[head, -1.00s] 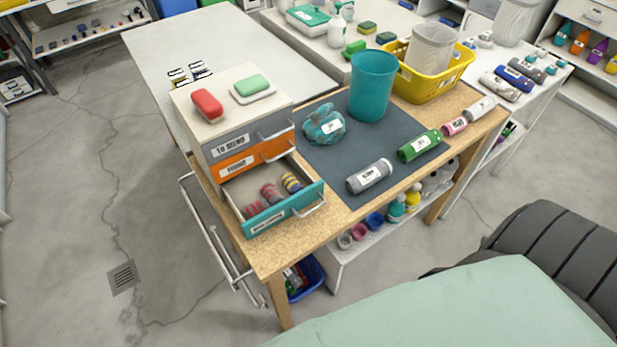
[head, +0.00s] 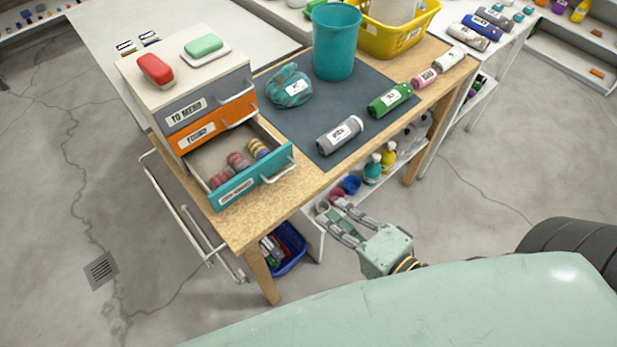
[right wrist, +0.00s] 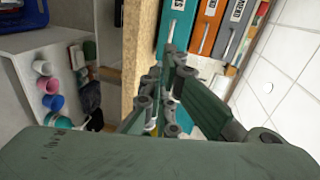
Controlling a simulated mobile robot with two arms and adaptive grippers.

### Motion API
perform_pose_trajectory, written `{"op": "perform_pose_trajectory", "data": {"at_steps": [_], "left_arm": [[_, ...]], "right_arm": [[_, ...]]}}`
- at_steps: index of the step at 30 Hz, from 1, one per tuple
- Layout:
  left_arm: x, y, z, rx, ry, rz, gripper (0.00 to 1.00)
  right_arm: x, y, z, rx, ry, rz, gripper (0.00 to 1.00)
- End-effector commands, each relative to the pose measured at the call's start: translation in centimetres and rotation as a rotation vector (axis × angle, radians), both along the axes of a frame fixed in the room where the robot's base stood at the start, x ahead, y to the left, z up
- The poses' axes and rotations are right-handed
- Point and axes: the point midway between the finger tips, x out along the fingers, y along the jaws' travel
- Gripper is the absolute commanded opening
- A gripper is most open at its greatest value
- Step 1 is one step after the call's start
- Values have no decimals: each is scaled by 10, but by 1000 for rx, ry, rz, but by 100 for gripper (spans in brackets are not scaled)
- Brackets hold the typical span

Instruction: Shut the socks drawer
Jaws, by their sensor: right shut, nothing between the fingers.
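The socks drawer (head: 250,182) is the teal bottom drawer of a small cabinet (head: 190,88) on the wooden table. It stands pulled open, with several rolled striped socks (head: 238,161) inside. Its metal handle (head: 280,172) faces front right. The drawer's teal front also shows at the top of the right wrist view (right wrist: 176,22). My right gripper (head: 334,212) is shut and empty, in front of the table edge, to the lower right of the handle and apart from it. Its fingers also show in the right wrist view (right wrist: 162,75). My left gripper is not in view.
The orange drawer (head: 212,123) and grey drawer (head: 198,103) above are shut. A low shelf with cups is under the table.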

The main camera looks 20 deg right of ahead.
Motion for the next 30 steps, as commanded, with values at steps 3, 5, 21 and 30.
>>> {"op": "perform_pose_trajectory", "data": {"at_steps": [3, 5, 21, 30], "left_arm": [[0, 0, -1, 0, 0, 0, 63], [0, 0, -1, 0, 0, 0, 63], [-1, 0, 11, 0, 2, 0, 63], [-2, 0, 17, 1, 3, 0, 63]], "right_arm": [[1, 4, 16, 47, -16, 0, 0], [3, 5, 18, 53, -18, 0, 0], [80, 31, 2, 50, -20, -1, 0], [119, 45, -8, 49, -18, -1, 0]]}}
